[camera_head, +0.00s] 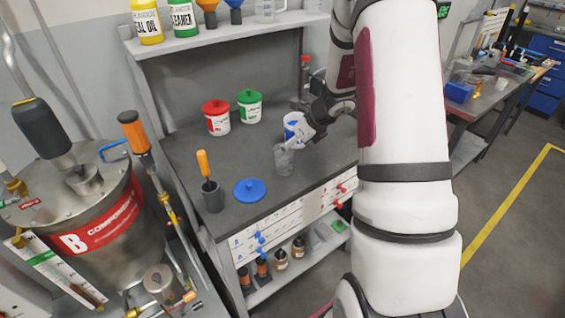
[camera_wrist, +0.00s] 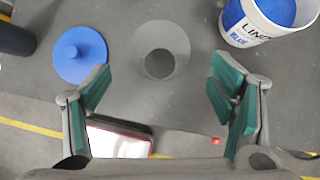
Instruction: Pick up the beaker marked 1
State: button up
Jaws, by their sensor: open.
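A grey, see-through beaker (camera_head: 284,160) stands on the dark bench top, near its front edge. In the wrist view a round, grey, cup-like shape (camera_wrist: 161,40) seen from above appears to be this beaker; no number can be read on it. My gripper (camera_wrist: 160,92) is open and empty, its green-padded fingers spread to the left and right. The beaker lies beyond the fingertips, roughly centred between them, and I see no contact. In the head view my gripper is above and right of the beaker, partly hidden by my arm.
A blue lid (camera_head: 249,190) lies left of the beaker, beside a dark holder with an orange-handled tool (camera_head: 206,170). A white and blue bucket (camera_wrist: 262,22) stands close on the right. Red (camera_head: 217,118) and green (camera_head: 249,106) lidded tubs stand farther back. A clear measuring vessel (camera_head: 268,10) is on the shelf.

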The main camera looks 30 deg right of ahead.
aim_at(284, 160)
jog(key=shift+x, duration=3.7)
jog(key=c, duration=1.2)
